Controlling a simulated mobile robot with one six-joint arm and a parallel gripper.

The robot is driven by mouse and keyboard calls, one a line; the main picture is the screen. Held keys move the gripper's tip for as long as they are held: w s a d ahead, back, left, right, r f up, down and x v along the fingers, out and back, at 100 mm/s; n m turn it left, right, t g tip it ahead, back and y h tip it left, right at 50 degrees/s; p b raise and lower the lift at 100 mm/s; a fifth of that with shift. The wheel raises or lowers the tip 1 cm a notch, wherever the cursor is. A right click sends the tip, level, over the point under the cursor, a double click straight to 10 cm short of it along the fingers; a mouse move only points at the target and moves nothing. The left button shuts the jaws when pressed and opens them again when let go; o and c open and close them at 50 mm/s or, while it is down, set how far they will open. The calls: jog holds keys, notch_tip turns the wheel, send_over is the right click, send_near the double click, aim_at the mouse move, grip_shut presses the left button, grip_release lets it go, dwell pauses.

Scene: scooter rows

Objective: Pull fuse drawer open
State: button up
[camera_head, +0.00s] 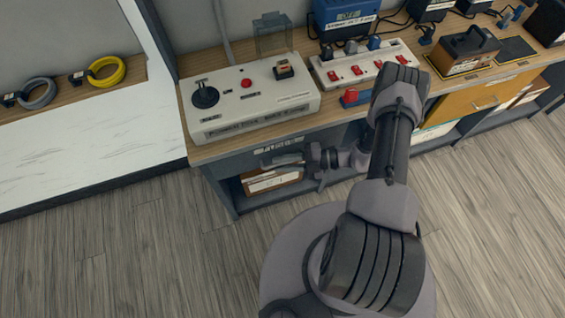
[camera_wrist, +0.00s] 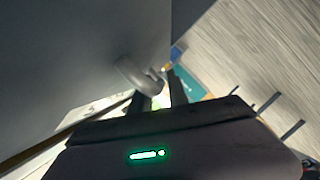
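The dark grey drawer front (camera_head: 235,168) under the bench top carries a small label and looks flush with the bench. Its lettering is too small to read. A light grey bar handle (camera_head: 283,161) runs along it, and the handle also shows in the wrist view (camera_wrist: 133,74). My gripper (camera_head: 312,158) is at the right end of the handle, close to the drawer front. In the wrist view, my gripper's two dark fingers (camera_wrist: 161,92) stand apart with a gap between them. The handle's end is near the left fingertip; I cannot tell whether they touch.
A control box (camera_head: 245,108) with a joystick and red button stands on the bench. A power strip (camera_head: 363,66) with red switches is beside it. A yellow drawer (camera_head: 490,95) is further right. A box (camera_head: 272,181) sits on the shelf below. The wooden floor (camera_head: 110,255) is clear.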

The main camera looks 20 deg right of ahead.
jog(key=shift+c, duration=0.2)
grip_shut()
dwell(1.1)
